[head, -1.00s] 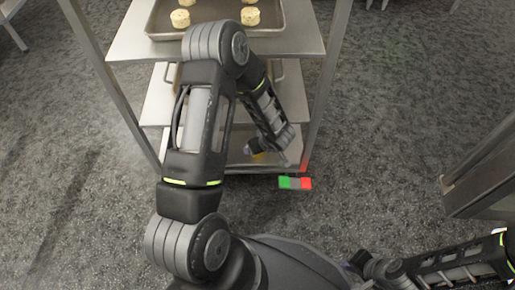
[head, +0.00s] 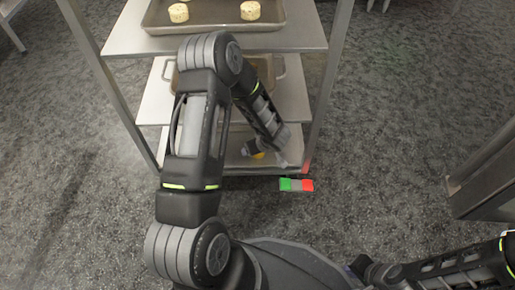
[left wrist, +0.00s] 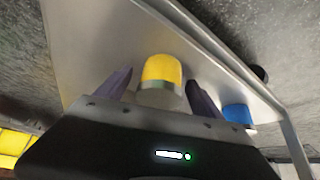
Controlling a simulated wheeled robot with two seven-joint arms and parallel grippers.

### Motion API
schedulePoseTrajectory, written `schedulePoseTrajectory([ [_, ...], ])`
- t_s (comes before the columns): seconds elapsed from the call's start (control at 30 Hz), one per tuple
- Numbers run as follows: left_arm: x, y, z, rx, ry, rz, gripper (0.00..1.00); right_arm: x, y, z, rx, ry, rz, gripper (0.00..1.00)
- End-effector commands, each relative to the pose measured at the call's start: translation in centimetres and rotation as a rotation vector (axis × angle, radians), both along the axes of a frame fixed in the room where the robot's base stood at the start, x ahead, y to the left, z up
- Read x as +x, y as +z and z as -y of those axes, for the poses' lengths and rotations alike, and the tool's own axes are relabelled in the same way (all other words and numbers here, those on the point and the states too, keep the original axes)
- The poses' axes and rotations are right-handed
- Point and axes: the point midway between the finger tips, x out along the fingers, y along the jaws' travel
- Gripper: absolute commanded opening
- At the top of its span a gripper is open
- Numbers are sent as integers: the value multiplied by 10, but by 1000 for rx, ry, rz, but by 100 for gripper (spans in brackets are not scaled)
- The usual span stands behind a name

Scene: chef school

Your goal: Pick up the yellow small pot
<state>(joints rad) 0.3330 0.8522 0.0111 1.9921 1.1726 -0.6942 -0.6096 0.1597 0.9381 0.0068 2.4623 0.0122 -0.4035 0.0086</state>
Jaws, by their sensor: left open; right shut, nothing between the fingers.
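The yellow small pot (left wrist: 162,72) has a yellow upper part and a pale lower band. It stands on a pale metal shelf (left wrist: 92,40). In the left wrist view it lies between the two purple fingers of my open left gripper (left wrist: 158,88), with a visible gap on each side. In the head view only a bit of yellow (head: 258,155) shows beside my left gripper (head: 252,147) at the bottom shelf, mostly hidden by my arm. My right gripper (head: 358,264) is shut and empty, low at the bottom right and partly hidden.
A blue-topped pot (left wrist: 238,114) stands right of the yellow one. Upper shelves hold a tray (head: 275,27) with pale round pieces and another pan (head: 277,88). Rack posts (head: 325,90) stand close to my left arm. A green and red block (head: 296,185) shows before the rack.

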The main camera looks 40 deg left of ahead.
Motion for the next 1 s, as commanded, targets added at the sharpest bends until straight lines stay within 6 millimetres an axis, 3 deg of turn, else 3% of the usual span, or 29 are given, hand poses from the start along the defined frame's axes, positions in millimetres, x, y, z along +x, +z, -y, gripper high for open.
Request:
schedulePoseTrajectory([
  [0.27,0,0,0,0,0,0,77,0,0,0,0,0,0,0],
  [1.0,0,0,0,0,0,0,17,0,0,0,0,0,0,0],
])
